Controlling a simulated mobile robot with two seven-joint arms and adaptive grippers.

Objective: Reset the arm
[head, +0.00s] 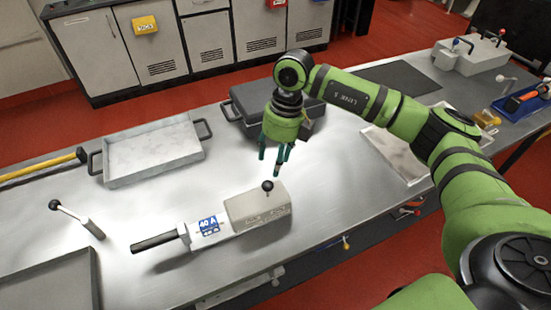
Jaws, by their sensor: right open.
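My right arm is green and comes in from the right, reaching over the metal bench. My right gripper (275,165) has teal fingers that point down and are apart, with nothing between them. It hangs just behind a grey block-shaped device (257,207) with a black ball knob on top and a blue "40 A" label (208,225). A dark handle sticks out at the device's left end. I cannot tell whether the fingers touch the knob; they appear apart from it. My left gripper is not in view.
A white tray (153,175) stands at the left and a black case (236,118) behind my gripper. A lever (75,217) stands at the front left near a grey tray (50,285). At the far right are a grey box (470,55) and a blue bin (510,110).

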